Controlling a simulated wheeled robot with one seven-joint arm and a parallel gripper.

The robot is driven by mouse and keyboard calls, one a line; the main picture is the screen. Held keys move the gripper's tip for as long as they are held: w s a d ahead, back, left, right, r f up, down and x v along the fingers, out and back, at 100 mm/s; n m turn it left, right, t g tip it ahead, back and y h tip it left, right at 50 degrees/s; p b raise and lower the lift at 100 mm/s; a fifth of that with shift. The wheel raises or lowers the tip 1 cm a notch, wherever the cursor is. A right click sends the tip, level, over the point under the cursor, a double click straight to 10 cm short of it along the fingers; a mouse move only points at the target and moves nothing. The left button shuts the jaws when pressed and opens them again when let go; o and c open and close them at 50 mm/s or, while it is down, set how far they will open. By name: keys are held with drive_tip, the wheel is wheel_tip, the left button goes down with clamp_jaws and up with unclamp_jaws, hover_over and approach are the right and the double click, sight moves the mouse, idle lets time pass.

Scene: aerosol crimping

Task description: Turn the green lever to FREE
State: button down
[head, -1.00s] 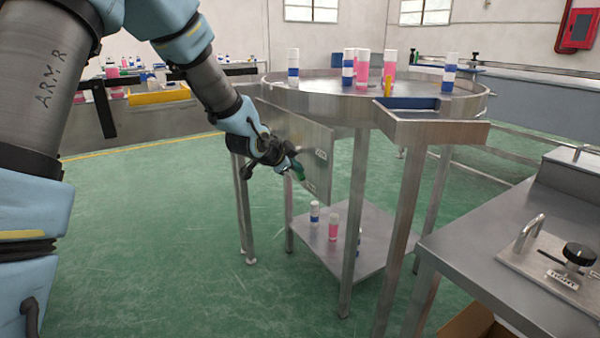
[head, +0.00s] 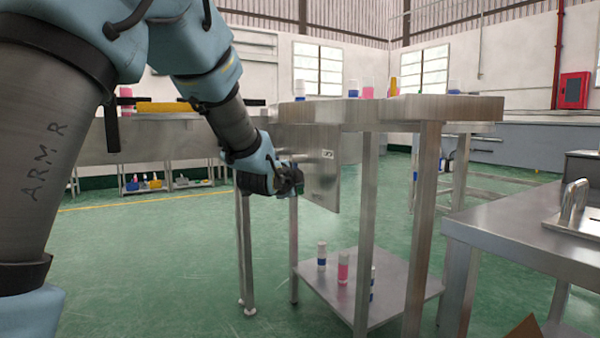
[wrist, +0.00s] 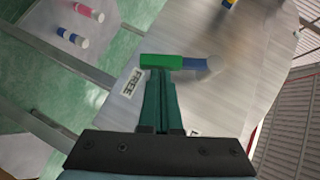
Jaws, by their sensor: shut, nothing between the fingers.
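In the wrist view the lever's green end (wrist: 162,62) and blue stem (wrist: 190,63) run left from a round grey pivot (wrist: 213,66) on a steel panel (wrist: 245,95). The FREE label (wrist: 132,82) lies just left of my fingers, close to the green end. My gripper (wrist: 160,78) is shut and empty, with its dark green fingertips right at the green end; I cannot tell whether they touch it. In the head view my gripper (head: 298,187) is in front of the panel (head: 322,185) and hides most of the lever. A second label (head: 328,154) shows there.
The panel hangs beneath a round steel table (head: 400,110) on legs. A lower shelf (head: 385,280) holds several small bottles (head: 343,268). A steel bench (head: 530,235) stands at the right. Green floor (head: 150,270) is open at the left.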

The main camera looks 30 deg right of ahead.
drive_tip(key=w+f+m+t+h+b, duration=0.1)
drive_tip(key=b, duration=0.3)
drive_tip(key=w+f+m+t+h+b, duration=0.1)
drive_tip(key=m+b, duration=0.1)
drive_tip(key=b, duration=0.3)
drive_tip(key=shift+w+d+f+t, duration=0.1)
drive_tip(key=shift+w+t, duration=0.25)
drive_tip(key=shift+t, duration=0.05)
